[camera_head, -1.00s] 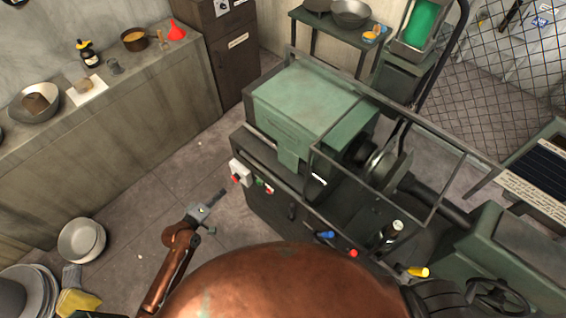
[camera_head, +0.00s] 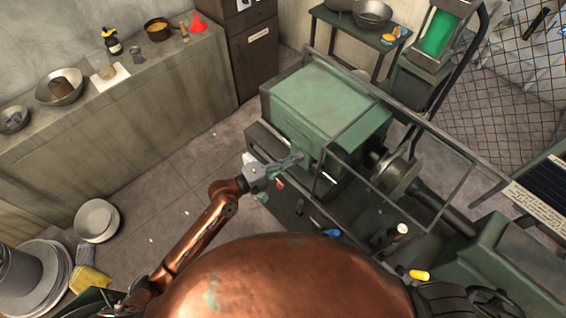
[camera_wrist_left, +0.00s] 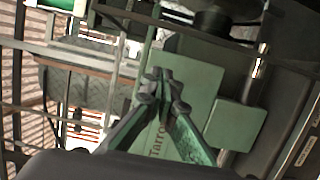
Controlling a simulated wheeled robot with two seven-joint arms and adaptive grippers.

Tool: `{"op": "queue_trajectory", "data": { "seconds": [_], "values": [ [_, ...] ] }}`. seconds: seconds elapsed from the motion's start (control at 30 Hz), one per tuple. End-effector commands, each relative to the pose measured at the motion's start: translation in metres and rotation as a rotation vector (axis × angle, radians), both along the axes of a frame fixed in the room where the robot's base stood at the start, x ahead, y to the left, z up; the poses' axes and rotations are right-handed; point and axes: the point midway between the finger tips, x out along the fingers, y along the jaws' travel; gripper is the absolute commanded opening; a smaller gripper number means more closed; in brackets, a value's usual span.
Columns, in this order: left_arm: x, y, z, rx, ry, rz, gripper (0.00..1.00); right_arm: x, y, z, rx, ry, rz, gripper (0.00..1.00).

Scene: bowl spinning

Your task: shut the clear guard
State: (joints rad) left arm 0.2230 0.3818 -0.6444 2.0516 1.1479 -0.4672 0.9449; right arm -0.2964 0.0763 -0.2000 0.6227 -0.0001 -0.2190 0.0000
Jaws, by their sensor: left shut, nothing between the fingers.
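The clear guard (camera_head: 458,196) is a dark-framed see-through panel over the spindle and bed of the green lathe (camera_head: 325,100) in the head view. Its panes are hard to see, and I cannot tell how far it is swung. My left gripper (camera_head: 298,159) is shut and empty, at the lathe's front left corner below the green headstock, left of the guard's frame. In the left wrist view its fingertips (camera_wrist_left: 163,80) meet in front of a green lathe panel with lettering. I cannot tell whether they touch it. My right gripper is out of view.
Blue, white and yellow-ended handles (camera_head: 419,275) stand along the lathe's front. A counter (camera_head: 150,120) with bowls and a bottle runs along the left wall. A mesh fence (camera_head: 520,90) stands at the back right. The floor between counter and lathe is clear.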

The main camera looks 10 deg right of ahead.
Motion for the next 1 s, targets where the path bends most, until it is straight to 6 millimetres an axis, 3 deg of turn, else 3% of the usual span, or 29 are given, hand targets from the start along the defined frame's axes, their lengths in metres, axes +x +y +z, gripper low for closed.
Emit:
{"op": "queue_trajectory", "data": {
  "seconds": [0.07,0.3,0.83,1.0],
  "values": [
    [0.007,-0.015,0.003,-0.001,0.0,0.0,0.0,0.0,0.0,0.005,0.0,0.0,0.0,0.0],
    [-0.018,-0.034,0.001,0.0,0.001,0.002,0.0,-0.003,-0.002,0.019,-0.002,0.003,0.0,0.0],
    [-0.026,-0.04,0.0,0.001,-0.001,0.003,0.0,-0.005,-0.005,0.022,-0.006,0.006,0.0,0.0],
    [-0.047,-0.056,0.002,0.0,0.004,0.0,0.0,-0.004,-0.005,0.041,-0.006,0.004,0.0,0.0]
  ]
}}
